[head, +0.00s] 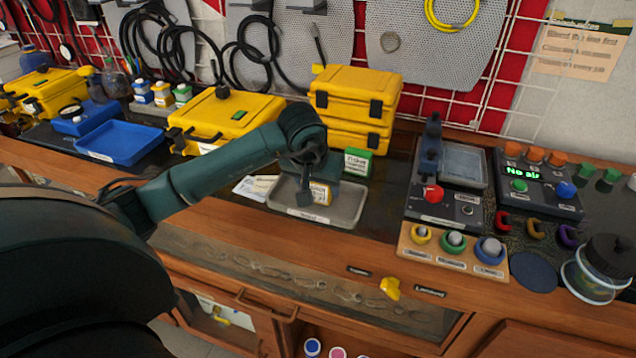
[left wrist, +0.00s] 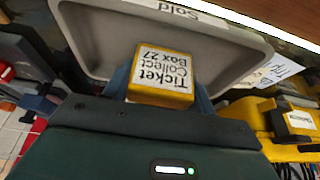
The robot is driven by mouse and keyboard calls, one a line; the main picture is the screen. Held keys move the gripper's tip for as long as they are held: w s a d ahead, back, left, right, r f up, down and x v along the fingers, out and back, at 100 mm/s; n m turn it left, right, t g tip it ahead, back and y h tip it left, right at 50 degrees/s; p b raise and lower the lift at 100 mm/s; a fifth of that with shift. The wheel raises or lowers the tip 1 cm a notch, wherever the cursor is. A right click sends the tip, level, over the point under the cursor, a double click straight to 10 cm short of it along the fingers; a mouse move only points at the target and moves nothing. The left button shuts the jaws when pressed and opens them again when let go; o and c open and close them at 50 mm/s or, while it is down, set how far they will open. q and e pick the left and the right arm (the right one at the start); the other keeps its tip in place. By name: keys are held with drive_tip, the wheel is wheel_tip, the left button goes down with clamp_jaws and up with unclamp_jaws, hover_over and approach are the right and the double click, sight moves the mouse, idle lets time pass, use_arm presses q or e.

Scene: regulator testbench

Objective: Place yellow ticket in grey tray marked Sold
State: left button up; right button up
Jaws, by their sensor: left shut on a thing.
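The yellow ticket (head: 320,192) is a small block with a white label; in the left wrist view the ticket (left wrist: 163,78) reads "Ticket Collect Box 27". My left gripper (head: 308,196) is shut on it, with a finger on each side in the left wrist view (left wrist: 163,88). The grey tray (head: 345,216) sits on the bench; in the left wrist view the tray (left wrist: 110,50) shows an upside-down "Sold" label on its rim. The ticket is over the tray's inside. I cannot tell whether it touches the floor of the tray. My right gripper is out of view.
A green labelled box (head: 357,162) stands behind the tray. A white paper (head: 255,187) lies to its left. Yellow cases (head: 352,95) stand behind. A control unit (head: 445,180) is to the right. The wooden bench edge (head: 250,225) runs in front.

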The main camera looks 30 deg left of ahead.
use_arm(q)
drive_tip(key=shift+f, duration=0.15)
drive_tip(key=o, duration=1)
drive_tip(key=shift+r, duration=0.2)
drive_tip(key=shift+s+r, duration=0.1)
drive_tip(key=shift+r, duration=0.15)
drive_tip(key=v, duration=1.1)
drive_tip(key=shift+s+d+r, duration=0.1)
drive_tip(key=shift+s+r, duration=0.1)
